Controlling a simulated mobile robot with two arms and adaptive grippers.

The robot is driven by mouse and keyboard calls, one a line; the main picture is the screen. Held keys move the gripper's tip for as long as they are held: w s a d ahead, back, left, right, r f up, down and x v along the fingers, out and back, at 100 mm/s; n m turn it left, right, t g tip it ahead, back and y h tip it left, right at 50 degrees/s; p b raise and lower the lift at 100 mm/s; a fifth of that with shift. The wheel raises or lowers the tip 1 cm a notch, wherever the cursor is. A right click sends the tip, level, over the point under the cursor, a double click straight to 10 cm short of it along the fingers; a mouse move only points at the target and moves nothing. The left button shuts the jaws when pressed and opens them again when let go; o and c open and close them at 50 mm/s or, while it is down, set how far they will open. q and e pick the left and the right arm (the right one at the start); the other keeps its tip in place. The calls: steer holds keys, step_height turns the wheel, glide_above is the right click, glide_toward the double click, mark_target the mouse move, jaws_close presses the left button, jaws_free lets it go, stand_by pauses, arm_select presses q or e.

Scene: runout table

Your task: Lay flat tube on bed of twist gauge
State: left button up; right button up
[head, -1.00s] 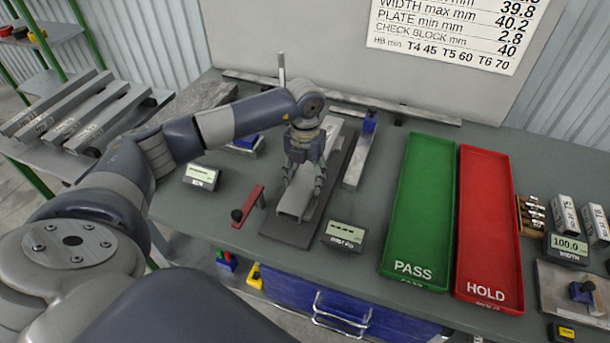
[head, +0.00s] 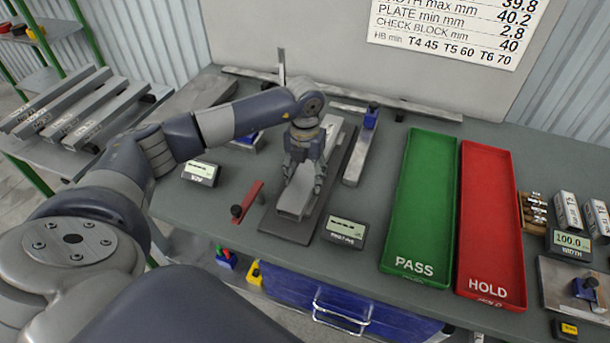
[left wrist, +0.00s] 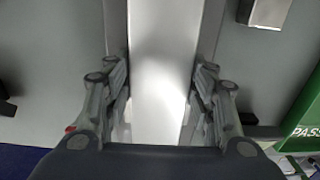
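The flat tube (head: 292,203) is a light grey rectangular bar lying lengthwise along the dark bed of the twist gauge (head: 280,227). It also runs down the middle of the left wrist view (left wrist: 165,50). My left gripper (head: 304,184) points down over the tube with one finger on each side. In the left wrist view the fingertips (left wrist: 160,105) sit close against both tube edges, shut on it. The tube looks flat and in line with the bed; whether its underside touches the bed is hidden. My right gripper is not in view.
A display box (head: 345,231) stands right of the bed's front end, another (head: 200,172) to the left. A red-barred part (head: 247,203) lies just left of the bed. The green PASS tray (head: 425,190) and red HOLD tray (head: 490,210) are further right.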

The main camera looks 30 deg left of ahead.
arm_select(q)
steer(key=o, duration=0.3)
steer(key=shift+o, duration=0.2)
steer(key=shift+s, duration=0.1)
step_height(320, 180, up, 12)
stand_by(0.8)
